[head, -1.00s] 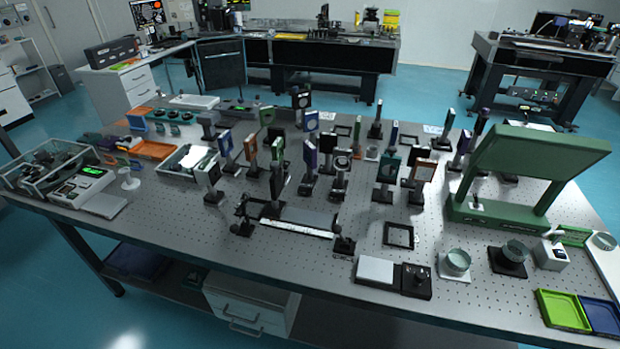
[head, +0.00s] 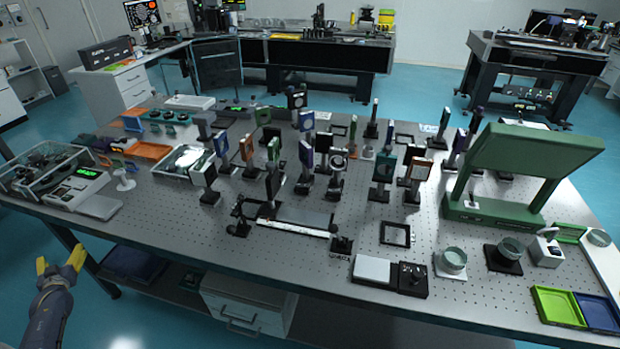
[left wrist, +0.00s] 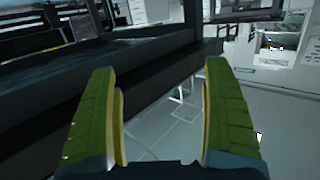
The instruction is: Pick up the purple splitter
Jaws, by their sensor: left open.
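Several upright optics on dark posts stand on the perforated optical table (head: 300,235). Purple-looking plates among them are one near the middle (head: 306,153) and two at the right, a nearer one (head: 460,141) and a taller one behind it (head: 476,120). I cannot tell which of these is the purple splitter. My left gripper (head: 60,262) is open and empty, off the table's front left edge and far from these plates. In the left wrist view its yellow-green fingers (left wrist: 160,75) are spread, with floor and a dark table edge beyond. My right gripper is not in view.
A glass-walled bin (head: 45,168) and a scale (head: 82,186) stand at the table's left end. A large green frame (head: 525,155) stands at the right. Green (head: 558,307) and blue (head: 600,312) trays lie at the front right. The front left strip is mostly clear.

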